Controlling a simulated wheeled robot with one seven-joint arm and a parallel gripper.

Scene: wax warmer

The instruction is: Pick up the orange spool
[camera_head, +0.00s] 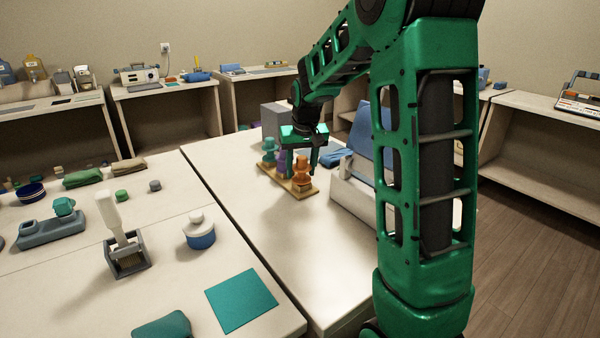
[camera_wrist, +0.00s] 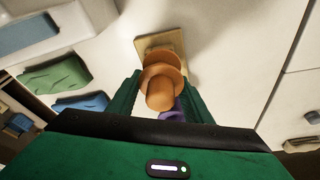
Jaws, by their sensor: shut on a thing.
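The orange spool (camera_head: 302,172) stands upright at the near right end of a wooden board (camera_head: 309,191) on the white table. In the wrist view the orange spool (camera_wrist: 162,82) is between the two fingers of my gripper (camera_wrist: 160,92), with the board's end (camera_wrist: 160,42) beyond it. My gripper (camera_head: 300,158) is shut on the spool from above. A purple spool (camera_head: 283,162) and a teal spool (camera_head: 269,150) stand on the same board to the left. In the wrist view the purple spool (camera_wrist: 172,114) is mostly hidden. I cannot tell whether the orange spool touches the board.
A white box with a blue raised lid (camera_head: 370,130) stands just right of the board. A grey block (camera_head: 275,122) and blue cloth (camera_head: 337,157) are behind. The table in front of the board is clear. A blue and white jar (camera_head: 199,232) sits on the left table.

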